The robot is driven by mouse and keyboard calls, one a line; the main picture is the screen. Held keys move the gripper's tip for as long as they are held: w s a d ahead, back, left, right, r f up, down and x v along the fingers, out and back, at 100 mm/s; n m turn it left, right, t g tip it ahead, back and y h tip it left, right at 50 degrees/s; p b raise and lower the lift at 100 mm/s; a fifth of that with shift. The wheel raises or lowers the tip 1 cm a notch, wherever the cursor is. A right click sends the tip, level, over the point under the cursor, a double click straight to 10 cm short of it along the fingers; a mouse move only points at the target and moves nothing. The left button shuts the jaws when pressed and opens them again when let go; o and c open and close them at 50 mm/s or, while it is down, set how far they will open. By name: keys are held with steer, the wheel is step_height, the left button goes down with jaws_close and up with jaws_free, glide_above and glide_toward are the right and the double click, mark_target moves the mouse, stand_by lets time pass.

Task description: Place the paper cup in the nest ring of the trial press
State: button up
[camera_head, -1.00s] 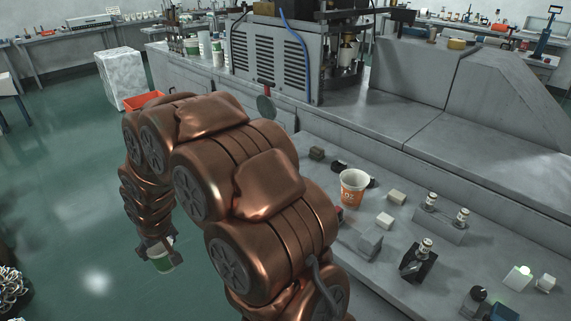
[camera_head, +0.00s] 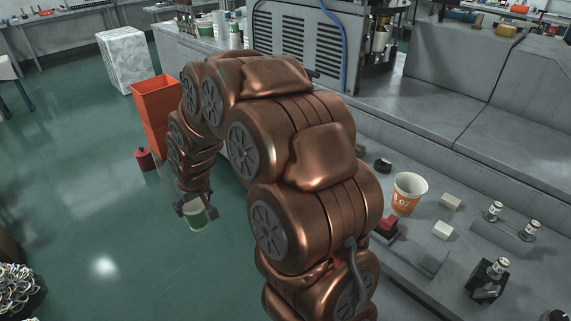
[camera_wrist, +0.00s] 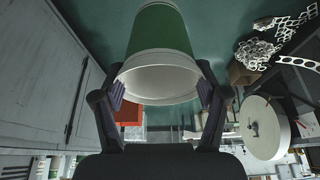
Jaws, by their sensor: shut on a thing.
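A green and white paper cup (camera_head: 196,217) hangs in my gripper (camera_head: 194,208), over the floor on the left side of the head view. In the wrist view, the cup (camera_wrist: 160,45) has its white open rim toward the camera, and the two fingers of my gripper (camera_wrist: 161,92) close on its sides near the rim. The trial press appears to be the machine (camera_head: 378,45) at the top of the head view, beside a grey louvred cabinet (camera_head: 290,35). I cannot make out the nest ring.
An orange bin (camera_head: 156,105) and a red canister (camera_head: 145,159) stand on the floor left of my arm. An orange and white cup (camera_head: 408,193), small blocks and bottles occupy the bench at right. The floor around the held cup looks clear.

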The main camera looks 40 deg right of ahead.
steer(key=s+d+r+b, duration=0.1)
steer(key=s+d+r, duration=0.6)
steer(key=s+d, duration=0.3)
steer(key=s+d+r+b, duration=0.2)
steer(key=s+d+r, duration=0.5)
steer(key=d, duration=0.4)
steer(key=w+d+f+p, duration=0.2)
steer(key=w+d+p, duration=0.1)
steer(key=w+d, duration=0.6)
steer(key=shift+w+d+f+p, duration=0.2)
steer(key=shift+w+d+p, duration=0.15)
steer(key=shift+w, duration=0.55)
steer(key=shift+w+d+f+p, duration=0.15)
steer(key=shift+f+p, duration=0.45)
steer(key=shift+f, duration=1.2)
steer(key=shift+w, duration=0.1)
